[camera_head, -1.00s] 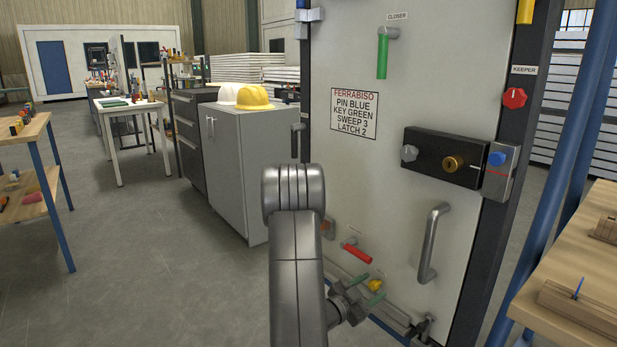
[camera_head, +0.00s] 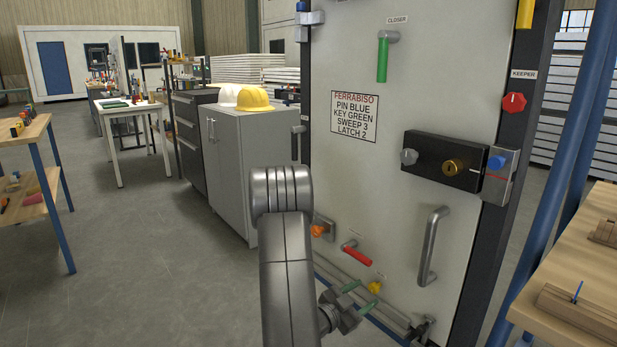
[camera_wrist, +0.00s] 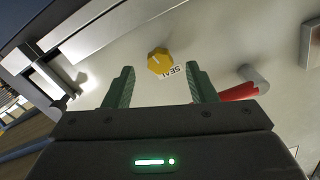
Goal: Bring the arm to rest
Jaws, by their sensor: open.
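My arm shows in the lower middle of the head view. My gripper (camera_head: 345,300) is low in front of the grey door panel (camera_head: 400,80), its green fingers apart and nothing between them. In the wrist view my gripper (camera_wrist: 160,88) also shows open and empty, its two green fingers spread. Beyond the fingertips are a yellow knob (camera_wrist: 160,61) marked SEAL and a red handle (camera_wrist: 238,92). In the head view the yellow knob (camera_head: 374,287) is right of the fingers and the red handle (camera_head: 357,255) is above them.
An orange knob (camera_head: 318,231), a pull handle (camera_head: 433,245) and a black lock box (camera_head: 445,160) are on the panel. A grey cabinet (camera_head: 225,170) stands left of it. A wooden bench (camera_head: 590,260) is at the right.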

